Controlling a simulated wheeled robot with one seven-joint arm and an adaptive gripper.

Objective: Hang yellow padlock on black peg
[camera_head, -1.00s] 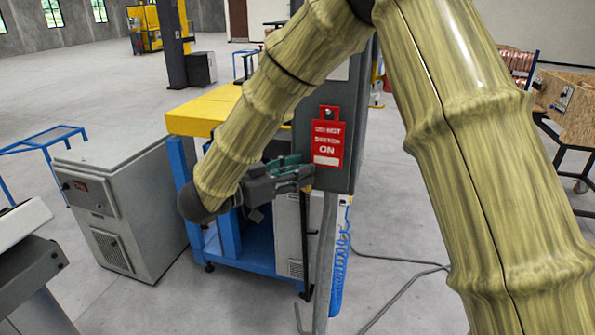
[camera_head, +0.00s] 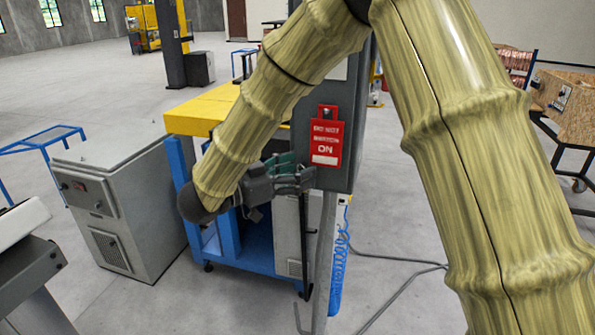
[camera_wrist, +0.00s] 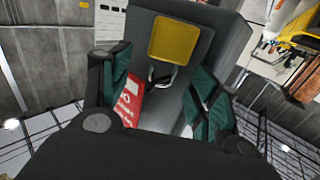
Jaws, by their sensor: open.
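The yellow padlock (camera_wrist: 175,39) shows in the wrist view against the grey cabinet (camera_wrist: 222,50), with its metal shackle (camera_wrist: 163,78) pointing down in the picture. A small dark part, seemingly the black peg (camera_wrist: 152,72), shows at the shackle; I cannot tell for certain that the shackle is around it. My gripper (camera_wrist: 158,90) is open, with its green-padded fingers apart on either side of the shackle and the padlock beyond them. In the head view my gripper (camera_head: 297,174) is at the cabinet's left side; the padlock and peg are hidden there.
A red "do not switch on" tag (camera_head: 326,137) hangs on the cabinet (camera_head: 350,100) close to my fingers; it also shows in the wrist view (camera_wrist: 126,104). A blue-framed bench with a yellow top (camera_head: 198,112) stands behind my arm. A grey box (camera_head: 120,190) stands left.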

